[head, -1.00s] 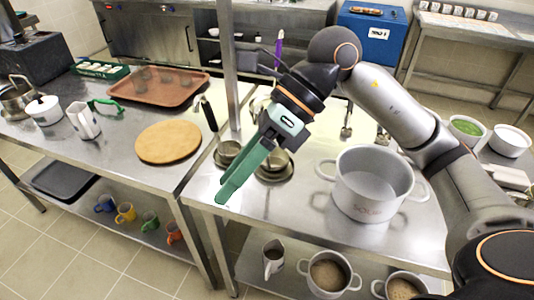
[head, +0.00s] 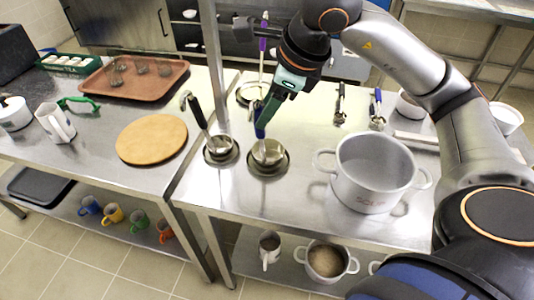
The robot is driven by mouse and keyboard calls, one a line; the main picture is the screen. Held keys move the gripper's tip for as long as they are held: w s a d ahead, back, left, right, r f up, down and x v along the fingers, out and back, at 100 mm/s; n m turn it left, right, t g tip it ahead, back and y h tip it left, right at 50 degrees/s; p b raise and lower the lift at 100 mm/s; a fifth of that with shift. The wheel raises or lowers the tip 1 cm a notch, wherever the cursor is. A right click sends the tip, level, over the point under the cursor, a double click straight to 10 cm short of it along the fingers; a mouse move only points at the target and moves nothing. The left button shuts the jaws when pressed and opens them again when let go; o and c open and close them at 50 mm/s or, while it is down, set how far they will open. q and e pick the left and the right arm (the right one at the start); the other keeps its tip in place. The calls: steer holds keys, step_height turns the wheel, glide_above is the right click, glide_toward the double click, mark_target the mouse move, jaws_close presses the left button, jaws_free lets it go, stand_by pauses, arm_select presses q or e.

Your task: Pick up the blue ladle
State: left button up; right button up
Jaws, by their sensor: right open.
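The blue ladle (head: 268,152) stands with its metal bowl in a round metal rest on the right-hand steel table, its blue handle (head: 260,131) rising toward my gripper. My right gripper (head: 266,116), with green fingers, points down at the upper part of this handle. The fingers overlap the handle in the picture and hide part of it. The gripper is open; I cannot tell whether a finger touches the handle. My left gripper is not in view.
A black-handled ladle (head: 198,114) stands just left, and a purple-handled one (head: 262,45) behind. A large grey pot (head: 368,190) stands to the right. A steel post (head: 211,60) rises at the left. A round wooden board (head: 150,139) lies on the left table.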

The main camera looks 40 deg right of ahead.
mark_target(261, 133)
steer(key=x, duration=0.5)
steer(key=shift+s+a+f, duration=0.1)
steer(key=shift+s+f, duration=0.1)
steer(key=shift+f, duration=0.05)
jaws_close()
stand_by(1.2)
